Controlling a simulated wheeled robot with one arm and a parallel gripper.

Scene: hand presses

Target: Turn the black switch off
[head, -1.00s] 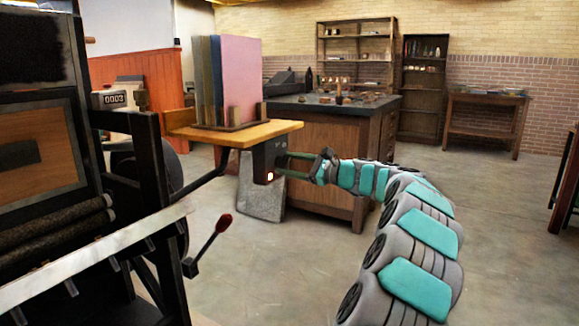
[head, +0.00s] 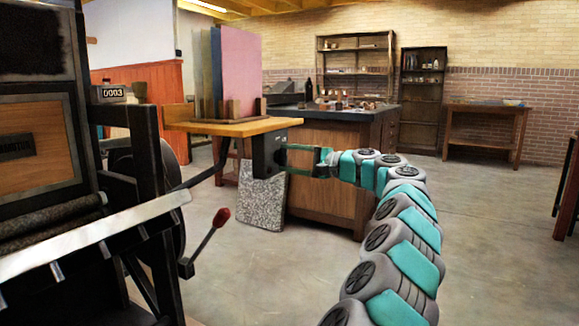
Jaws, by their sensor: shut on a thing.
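The black switch (head: 265,154) is a dark box mounted under the wooden shelf of the press, near the middle of the head view. No orange glow shows on it. My gripper (head: 288,160) reaches it from the right. Its green fingers are shut at the box's right side. The small part between the fingertips is hidden or too small to make out.
The wooden shelf (head: 235,127) holds upright coloured boards (head: 240,75) just above my gripper. The black press (head: 150,190) fills the left, with a red-knobbed lever (head: 221,217) sticking out. A wooden cabinet (head: 335,170) stands behind my gripper.

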